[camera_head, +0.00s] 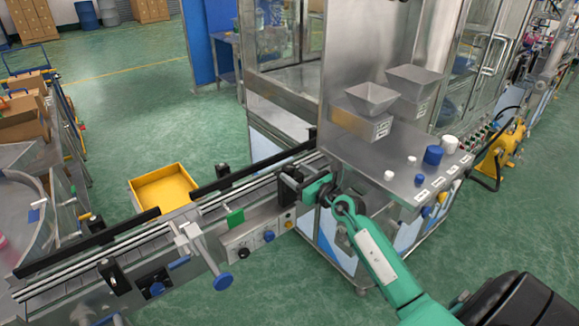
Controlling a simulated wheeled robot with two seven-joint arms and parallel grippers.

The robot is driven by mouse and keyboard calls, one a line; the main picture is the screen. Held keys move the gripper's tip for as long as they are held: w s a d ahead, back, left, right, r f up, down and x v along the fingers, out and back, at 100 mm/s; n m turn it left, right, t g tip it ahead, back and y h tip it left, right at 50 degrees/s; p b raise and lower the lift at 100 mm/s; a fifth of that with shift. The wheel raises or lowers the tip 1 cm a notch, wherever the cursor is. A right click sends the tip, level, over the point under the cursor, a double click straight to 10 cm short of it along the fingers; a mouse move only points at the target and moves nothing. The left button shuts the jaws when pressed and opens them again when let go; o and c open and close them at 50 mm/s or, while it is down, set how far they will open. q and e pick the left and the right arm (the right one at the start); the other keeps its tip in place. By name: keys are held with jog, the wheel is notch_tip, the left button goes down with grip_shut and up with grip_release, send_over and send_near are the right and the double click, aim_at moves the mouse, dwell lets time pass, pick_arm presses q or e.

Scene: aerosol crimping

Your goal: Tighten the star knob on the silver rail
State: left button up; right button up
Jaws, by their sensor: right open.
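The silver conveyor rail (130,243) runs from lower left to the steel cabinet. Black knob-and-bracket pieces sit along it, one near the lower left (114,275) and one at its right end (290,183). A blue round knob (222,281) sticks out on a silver bracket at the front. Which of these is the star knob is too small to tell. My right arm, green, comes in from the lower right. My right gripper (303,190) is open at the rail's right end, close beside the black bracket; its fingertips are hard to make out. My left gripper is out of view.
A control panel (245,248) hangs below the rail. The steel cabinet shelf (395,170) holds hoppers, blue and white caps and labels. A yellow tray (163,187) lies behind the rail. A cart with boxes (22,117) stands left. Green floor is open at lower middle.

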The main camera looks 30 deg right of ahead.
aim_at(293, 171)
jog(key=shift+w+a, duration=0.15)
jog(key=shift+w, duration=0.8)
jog(key=shift+w+a, duration=0.15)
jog(key=shift+w, duration=0.75)
jog(key=c, duration=1)
